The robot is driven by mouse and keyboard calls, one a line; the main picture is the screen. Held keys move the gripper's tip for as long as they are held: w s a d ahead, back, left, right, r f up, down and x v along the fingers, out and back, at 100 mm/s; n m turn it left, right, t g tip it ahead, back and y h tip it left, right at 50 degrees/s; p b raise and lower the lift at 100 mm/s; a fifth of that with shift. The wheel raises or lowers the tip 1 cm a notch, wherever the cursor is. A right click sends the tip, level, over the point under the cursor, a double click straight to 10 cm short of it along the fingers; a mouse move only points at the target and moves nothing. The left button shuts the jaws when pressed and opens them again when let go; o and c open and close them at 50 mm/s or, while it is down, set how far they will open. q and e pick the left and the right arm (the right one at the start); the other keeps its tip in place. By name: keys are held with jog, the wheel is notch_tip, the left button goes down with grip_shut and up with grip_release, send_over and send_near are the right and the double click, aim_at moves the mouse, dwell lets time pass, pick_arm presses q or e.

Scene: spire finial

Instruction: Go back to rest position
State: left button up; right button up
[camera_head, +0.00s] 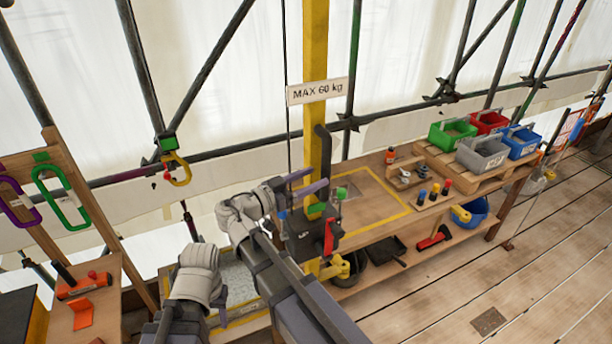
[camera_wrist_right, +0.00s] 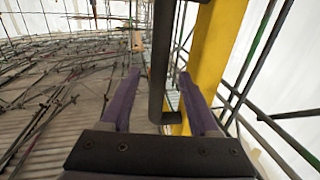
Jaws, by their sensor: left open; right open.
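My right gripper (camera_head: 312,182) is open, its purple fingers reaching toward the yellow post (camera_head: 315,45). In the right wrist view the two fingers (camera_wrist_right: 161,100) stand apart, with a dark hooked bar (camera_wrist_right: 160,70) between them. Nothing is seen clamped. My left arm (camera_head: 196,270) comes up from the bottom, left of the right arm.
A wooden bench (camera_head: 375,225) stands beyond the right arm, with tools and green, red, grey (camera_head: 482,153) and blue bins. A rack with purple and green (camera_head: 60,197) carabiners stands at left. Scaffold tubes cross behind. Plank floor (camera_head: 480,280) at right is mostly clear.

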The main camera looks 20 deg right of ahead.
jog(key=shift+s+a, duration=0.1)
jog(key=shift+a, duration=0.1)
jog(key=s+a+f+n+g+y+b, duration=0.1)
jog(key=s+f+n+y+b, duration=0.15)
jog(key=f, duration=0.55)
jog(key=s+a+f+n+y+b, duration=0.2)
jog(key=f+n+b, duration=0.15)
jog(key=f, duration=0.35)
jog(key=s+a+f+n+g+y+b, duration=0.1)
jog(key=s+f+n+y+b, duration=0.2)
jog(key=f, duration=0.5)
jog(key=s+a+f+n+g+y+b, duration=0.1)
jog(key=s+a+f+n+y+b, duration=0.3)
jog(key=a+f, duration=0.3)
jog(key=s+a+f+n+g+y+b, duration=0.2)
jog(key=s+a+f+n+y+b, duration=0.2)
jog(key=a+f, duration=0.4)
jog(key=shift+s+f+n+y+b, duration=0.35)
jog(key=shift+f+n+b, duration=0.1)
jog(key=shift+f+n, duration=0.4)
